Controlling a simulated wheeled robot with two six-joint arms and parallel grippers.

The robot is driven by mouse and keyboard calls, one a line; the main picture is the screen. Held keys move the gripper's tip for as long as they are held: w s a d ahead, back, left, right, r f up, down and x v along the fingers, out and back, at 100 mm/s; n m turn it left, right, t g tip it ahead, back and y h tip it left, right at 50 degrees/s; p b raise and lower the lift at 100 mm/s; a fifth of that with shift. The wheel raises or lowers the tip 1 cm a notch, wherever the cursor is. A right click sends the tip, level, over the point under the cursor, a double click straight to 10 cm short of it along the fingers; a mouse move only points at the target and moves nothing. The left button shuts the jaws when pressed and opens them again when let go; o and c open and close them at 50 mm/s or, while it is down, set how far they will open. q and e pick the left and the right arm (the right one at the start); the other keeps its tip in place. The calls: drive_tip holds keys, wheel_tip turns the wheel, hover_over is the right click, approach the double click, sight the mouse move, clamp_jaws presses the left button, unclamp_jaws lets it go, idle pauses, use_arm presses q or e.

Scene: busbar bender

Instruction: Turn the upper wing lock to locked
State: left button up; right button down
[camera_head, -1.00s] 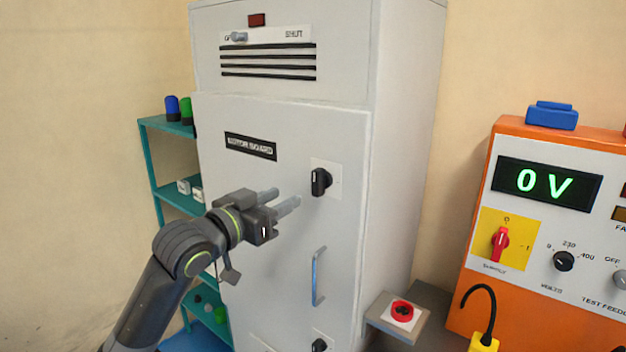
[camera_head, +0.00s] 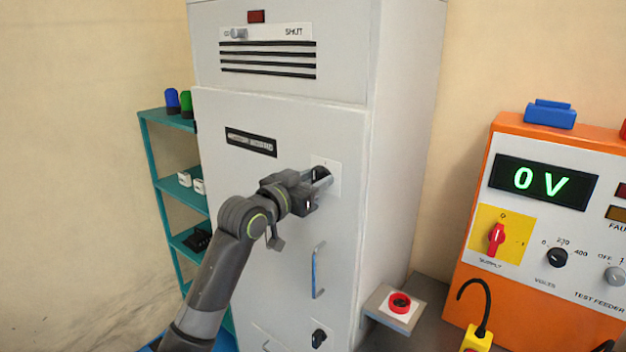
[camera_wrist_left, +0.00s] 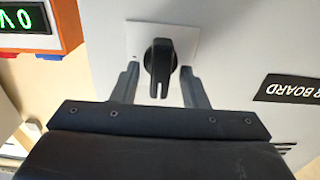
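The upper wing lock (camera_head: 320,173) is a black knob on a pale square plate, high on the right side of the grey cabinet door. In the head view my left gripper (camera_head: 322,180) is in front of it and partly hides it. In the left wrist view the lock (camera_wrist_left: 160,68) stands between the two fingers of my left gripper (camera_wrist_left: 160,85). The fingers are apart, with a visible gap on each side of the black wing. The wing lies along the up-down direction of that view. My right gripper is not in view.
A vertical door handle (camera_head: 318,270) is below the upper lock, and a lower black lock (camera_head: 319,338) is under it. A red button box (camera_head: 399,303) and an orange test feeder (camera_head: 510,290) stand to the right. Teal shelves (camera_head: 168,122) stand left.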

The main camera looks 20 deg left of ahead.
use_arm(q)
clamp_jaws()
drive_tip(key=shift+f+m, duration=0.1)
drive_tip(key=shift+m, duration=0.3)
drive_tip(key=m+b, duration=0.3)
drive_tip(key=m, duration=0.2)
drive_tip(key=m+b, duration=0.3)
drive_tip(key=m, duration=0.3)
drive_tip(key=m+b, duration=0.3)
drive_tip(key=m, duration=0.2)
drive_tip(key=shift+s+d+f+m+b, duration=0.1)
drive_tip(key=shift+d+f+m+b, duration=0.2)
drive_tip(key=shift+m, duration=0.4)
